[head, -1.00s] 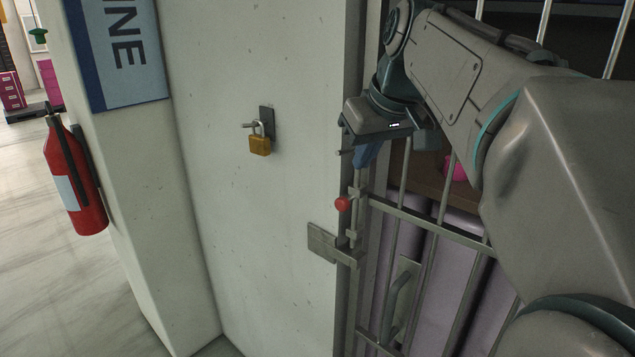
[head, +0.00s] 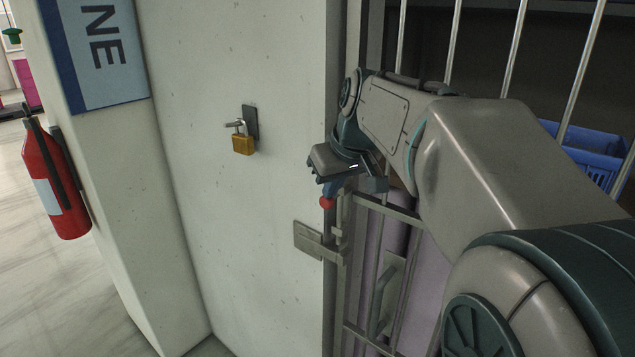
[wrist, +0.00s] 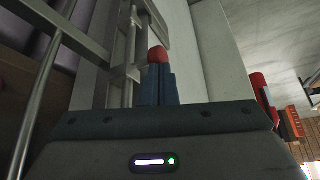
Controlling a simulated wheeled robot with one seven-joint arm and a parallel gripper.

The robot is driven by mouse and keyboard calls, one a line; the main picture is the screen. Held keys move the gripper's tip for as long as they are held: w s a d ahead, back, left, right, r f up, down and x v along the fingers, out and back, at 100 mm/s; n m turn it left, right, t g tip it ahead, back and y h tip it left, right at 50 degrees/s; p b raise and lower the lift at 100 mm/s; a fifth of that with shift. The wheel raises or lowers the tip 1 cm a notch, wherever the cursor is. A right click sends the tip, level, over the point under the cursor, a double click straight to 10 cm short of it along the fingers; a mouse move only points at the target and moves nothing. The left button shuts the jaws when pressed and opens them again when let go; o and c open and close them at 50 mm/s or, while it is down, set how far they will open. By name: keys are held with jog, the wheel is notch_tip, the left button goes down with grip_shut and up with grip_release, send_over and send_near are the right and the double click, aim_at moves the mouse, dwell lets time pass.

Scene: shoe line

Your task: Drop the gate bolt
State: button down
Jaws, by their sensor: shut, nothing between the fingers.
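The gate bolt has a red knob (head: 327,203) on the gate's left edge, above a metal catch plate (head: 308,240) on the white wall. The knob also shows in the wrist view (wrist: 158,54), just past my blue fingertips. My gripper (head: 331,189) is shut and empty, its fingers pointing down right above the knob. I cannot tell whether the fingertips touch it. The barred gate (head: 392,212) stands beside the wall, its upper part partly hidden by my arm.
An open-looking padlock (head: 243,144) hangs from a hasp on the wall left of the gate. A red fire extinguisher (head: 54,185) is mounted at far left. A blue crate (head: 590,150) sits behind the bars at right. A gate handle (head: 383,297) is below the bolt.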

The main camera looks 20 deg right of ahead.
aim_at(332, 206)
notch_tip(332, 206, down, 5)
jog(key=b, duration=0.4)
jog(key=shift+r, duration=0.3)
jog(key=p+v, duration=0.1)
jog(key=v, duration=1.2)
jog(key=shift+s+p, duration=0.3)
jog(key=shift+p, duration=0.1)
jog(key=shift+d+r, duration=0.1)
